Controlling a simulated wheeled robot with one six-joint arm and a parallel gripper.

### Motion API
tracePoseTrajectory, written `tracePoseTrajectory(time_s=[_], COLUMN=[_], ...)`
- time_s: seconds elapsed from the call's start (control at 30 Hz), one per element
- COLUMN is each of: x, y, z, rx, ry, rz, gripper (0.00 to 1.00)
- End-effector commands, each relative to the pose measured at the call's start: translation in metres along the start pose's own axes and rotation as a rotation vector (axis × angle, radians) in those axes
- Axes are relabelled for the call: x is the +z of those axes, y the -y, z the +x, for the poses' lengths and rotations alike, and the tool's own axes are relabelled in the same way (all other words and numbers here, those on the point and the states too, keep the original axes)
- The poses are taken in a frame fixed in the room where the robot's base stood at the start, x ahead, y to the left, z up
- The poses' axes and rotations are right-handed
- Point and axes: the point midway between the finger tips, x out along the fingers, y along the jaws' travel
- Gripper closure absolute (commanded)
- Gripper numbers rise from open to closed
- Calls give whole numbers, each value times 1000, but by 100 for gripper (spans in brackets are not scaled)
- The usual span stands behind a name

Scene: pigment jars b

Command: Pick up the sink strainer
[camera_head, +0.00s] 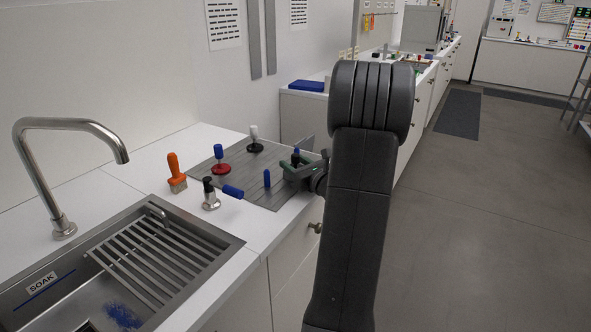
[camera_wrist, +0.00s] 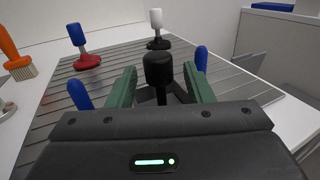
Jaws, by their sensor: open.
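My gripper (camera_wrist: 158,84) is open, its two green fingers to either side of a black-knobbed upright piece (camera_wrist: 158,68) on the grooved grey board. Its base is mostly hidden by my gripper, so I cannot tell for sure whether it is the sink strainer. I cannot tell whether the fingers touch it. In the head view my gripper (camera_head: 303,167) is at the board's right end, partly behind my arm. Another black-knobbed piece with a flared metal base (camera_head: 210,194) stands near the board's left edge, away from my gripper.
The grooved board (camera_head: 235,172) also bears a blue-handled red-based tool (camera_head: 220,159), a white-handled black-based tool (camera_head: 254,139) and a blue peg (camera_head: 267,178). Another blue peg (camera_wrist: 202,58) stands close right of my fingers. An orange brush (camera_head: 175,171) and the sink (camera_head: 225,243) lie left.

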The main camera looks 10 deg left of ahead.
Motion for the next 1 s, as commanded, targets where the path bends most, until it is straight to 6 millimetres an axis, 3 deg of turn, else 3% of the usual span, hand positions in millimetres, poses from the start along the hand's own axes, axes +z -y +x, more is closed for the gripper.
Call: tracePoseTrajectory(time_s=[0.07, 0.3, 0.63, 1.0], x=[0, 0, 8, 77], y=[0, 0, 0, 0], z=[0, -1, 0, 0], rx=[0, 0, 0, 1], ry=[0, 0, 2, 3], rz=[0, 0, -2, -4], gripper=[53, 100, 100, 100])
